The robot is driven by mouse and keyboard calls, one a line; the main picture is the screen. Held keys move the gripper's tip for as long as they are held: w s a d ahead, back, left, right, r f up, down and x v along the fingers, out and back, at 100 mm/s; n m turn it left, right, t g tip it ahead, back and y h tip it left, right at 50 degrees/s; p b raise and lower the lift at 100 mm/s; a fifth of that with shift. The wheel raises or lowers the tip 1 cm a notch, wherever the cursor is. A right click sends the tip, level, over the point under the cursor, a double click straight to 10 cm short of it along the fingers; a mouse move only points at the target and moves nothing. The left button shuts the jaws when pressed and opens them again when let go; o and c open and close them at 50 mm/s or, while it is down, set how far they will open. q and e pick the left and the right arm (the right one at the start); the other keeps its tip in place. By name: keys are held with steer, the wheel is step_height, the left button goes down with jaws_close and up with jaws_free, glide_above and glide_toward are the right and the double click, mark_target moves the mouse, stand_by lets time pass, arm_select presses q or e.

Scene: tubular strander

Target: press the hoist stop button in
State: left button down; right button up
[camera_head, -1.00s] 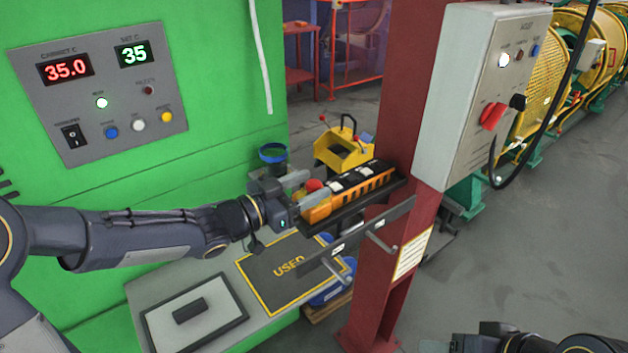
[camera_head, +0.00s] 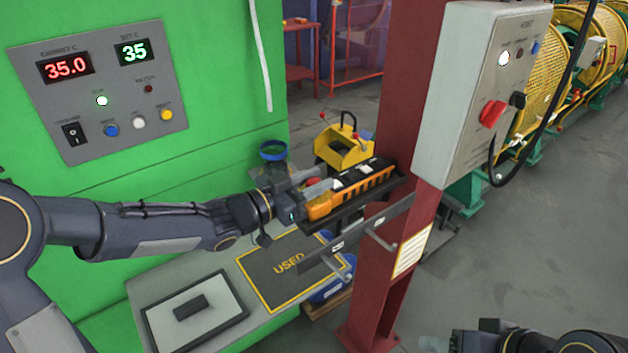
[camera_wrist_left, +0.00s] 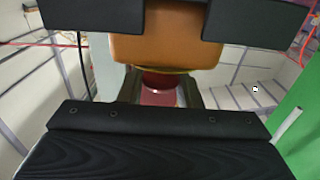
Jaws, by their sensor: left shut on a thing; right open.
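An orange hoist pendant (camera_head: 352,192) with a row of dark buttons lies in a black cradle on the red column. Its red stop button (camera_head: 313,182) is at the near left end, partly covered by a grey finger. My left gripper (camera_head: 308,190) is at this end, shut on the pendant with its fingers around the button. In the left wrist view the orange body (camera_wrist_left: 165,50) fills the space between dark parts, and the red button (camera_wrist_left: 160,88) shows below it. How far the button is in cannot be told. My right gripper (camera_head: 434,344) is open, partly cut off at the bottom edge.
The red column (camera_head: 402,120) carries a grey box (camera_head: 465,100) labelled HOIST, with a red knob. A yellow bin (camera_head: 344,148) and a blue-rimmed cup (camera_head: 272,152) stand behind the pendant. A mat marked USED (camera_head: 268,285) lies below. The green cabinet is at left.

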arm_select(q)
steer(key=shift+f+b, duration=0.65)
steer(key=shift+r, duration=0.1)
steer(key=c, duration=1)
jaws_free()
steer(key=shift+c, duration=0.2)
steer(key=v, duration=0.8)
steer(key=shift+b, duration=0.3)
steer(key=shift+d, duration=0.1)
